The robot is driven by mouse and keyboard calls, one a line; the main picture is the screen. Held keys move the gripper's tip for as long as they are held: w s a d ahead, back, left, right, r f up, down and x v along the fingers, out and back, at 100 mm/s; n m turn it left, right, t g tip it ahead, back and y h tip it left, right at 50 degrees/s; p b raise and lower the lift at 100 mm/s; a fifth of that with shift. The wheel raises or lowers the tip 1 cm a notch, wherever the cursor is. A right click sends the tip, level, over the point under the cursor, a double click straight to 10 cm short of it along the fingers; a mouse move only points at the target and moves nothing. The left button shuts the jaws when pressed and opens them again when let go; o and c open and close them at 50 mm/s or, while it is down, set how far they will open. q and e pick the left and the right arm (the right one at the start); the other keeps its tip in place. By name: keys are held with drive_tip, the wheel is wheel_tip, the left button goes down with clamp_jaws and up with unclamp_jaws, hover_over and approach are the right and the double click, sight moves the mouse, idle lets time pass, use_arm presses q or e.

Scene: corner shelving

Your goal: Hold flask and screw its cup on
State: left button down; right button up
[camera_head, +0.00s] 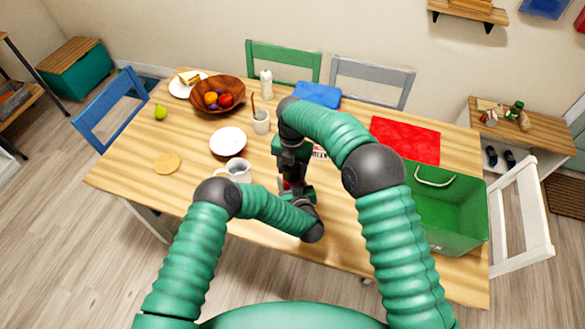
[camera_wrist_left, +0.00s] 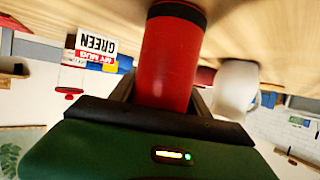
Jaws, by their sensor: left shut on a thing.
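The red flask (camera_wrist_left: 170,55) with a black band at one end fills the middle of the left wrist view, which is upside down. My left gripper (camera_wrist_left: 162,97) is shut around the flask's body, with a dark finger on each side. In the head view my left gripper (camera_head: 299,192) is mostly hidden by my arms. My right gripper (camera_head: 291,160) points down right above it, over the table's middle. Its fingertips are hidden, so I cannot tell whether it is open or shut. I cannot make out the flask's cup.
The wooden table (camera_head: 205,145) bears a pale mug (camera_head: 237,171) left of my grippers, a white plate (camera_head: 228,141), a white cup (camera_head: 261,121) and a fruit bowl (camera_head: 217,94). A green crate (camera_head: 462,205) and red mat (camera_head: 405,138) lie right. The front left is fairly clear.

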use_arm(q)
drive_tip(key=shift+a, duration=0.1)
use_arm(e)
drive_tip(key=c, duration=0.7)
drive_tip(key=o, duration=1.4)
drive_tip(key=shift+o, duration=0.2)
wheel_tip(320, 180, up, 4)
drive_tip(key=shift+r, duration=0.2)
drive_tip(key=shift+c, duration=0.6)
drive_tip(key=shift+s, duration=0.1)
